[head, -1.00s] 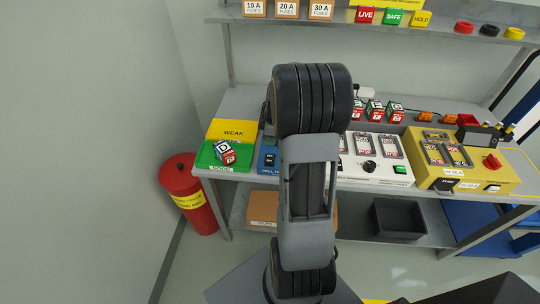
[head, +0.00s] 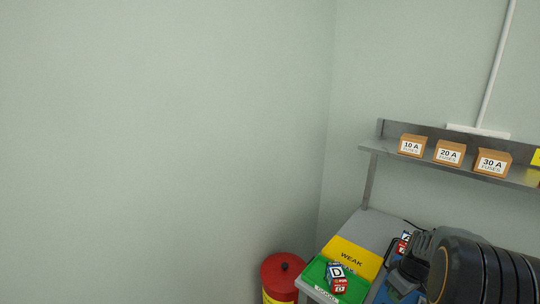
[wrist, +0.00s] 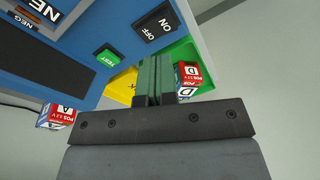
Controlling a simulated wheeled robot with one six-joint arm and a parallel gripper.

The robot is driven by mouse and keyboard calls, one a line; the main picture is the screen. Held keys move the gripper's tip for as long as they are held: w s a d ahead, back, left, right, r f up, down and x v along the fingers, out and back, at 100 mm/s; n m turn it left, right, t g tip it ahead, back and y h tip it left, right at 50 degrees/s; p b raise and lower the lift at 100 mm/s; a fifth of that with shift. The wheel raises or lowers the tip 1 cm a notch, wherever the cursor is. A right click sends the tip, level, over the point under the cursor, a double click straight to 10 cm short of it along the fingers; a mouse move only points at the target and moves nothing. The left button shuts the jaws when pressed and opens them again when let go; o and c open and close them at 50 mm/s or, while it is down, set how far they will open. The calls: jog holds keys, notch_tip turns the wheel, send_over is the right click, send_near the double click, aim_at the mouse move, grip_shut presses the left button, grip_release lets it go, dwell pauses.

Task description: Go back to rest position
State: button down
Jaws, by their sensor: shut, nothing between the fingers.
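My gripper (wrist: 156,66) shows in the wrist view with its two fingers together and nothing between them. It points at the gap beside a blue tester (wrist: 90,45) with an ON/OFF switch and a green TEST button. A cell block marked D (wrist: 188,78) lies on the green tray, right of the fingers. A block marked A (wrist: 57,116) is at the left of the wrist view, by the tester's edge. In the head view my arm fills the lower right corner and the fingers cannot be made out.
The green tray (head: 314,272) and yellow WEAK tray (head: 345,256) sit on the bench's left end. A red bin (head: 282,270) stands left of it. Fuse boxes (head: 450,153) line the shelf above. Bare wall fills the head view's left.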

jog(key=s+a+r+m+t, duration=0.1)
jog(key=s+a+r, duration=0.2)
jog(key=a, duration=0.3)
jog(key=s+a+r+m+t+h, duration=0.1)
jog(key=s+a+r+m, duration=0.1)
jog(key=s+a+r, duration=0.2)
jog(key=s+a+r+m+t, duration=0.1)
jog(key=s+a+r, duration=0.3)
jog(key=a, duration=0.6)
jog(key=shift+r+m, duration=0.15)
jog(key=shift+m, duration=0.35)
